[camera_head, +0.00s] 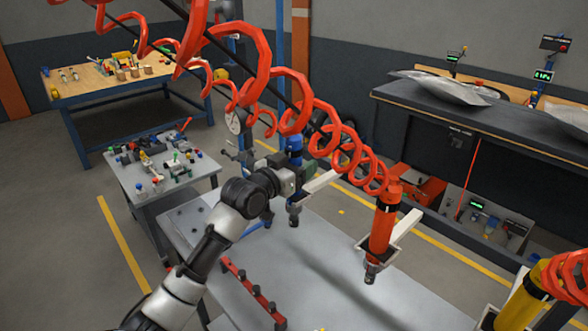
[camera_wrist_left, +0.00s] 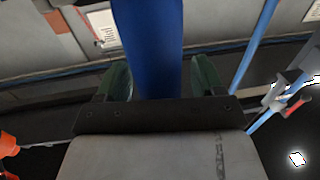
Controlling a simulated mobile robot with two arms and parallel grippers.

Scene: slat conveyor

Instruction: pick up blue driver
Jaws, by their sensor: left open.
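The blue driver (camera_head: 294,144) hangs upright over the grey table; its blue top and dark lower tip show in the head view, and its middle is hidden by my left gripper (camera_head: 296,174). In the left wrist view the blue driver's body (camera_wrist_left: 150,45) stands between the two dark green fingers of my left gripper (camera_wrist_left: 162,80). The fingers are open, one on each side of the body; I cannot tell whether either touches it. My right gripper is not in view.
An orange driver (camera_head: 382,232) hangs on a red coiled hose to the right, and a yellow driver (camera_head: 522,305) at lower right. Pale brackets (camera_head: 405,226) stand beside the drivers. A red rail (camera_head: 250,292) lies on the grey table (camera_head: 330,275). A small tool cart (camera_head: 175,195) stands left.

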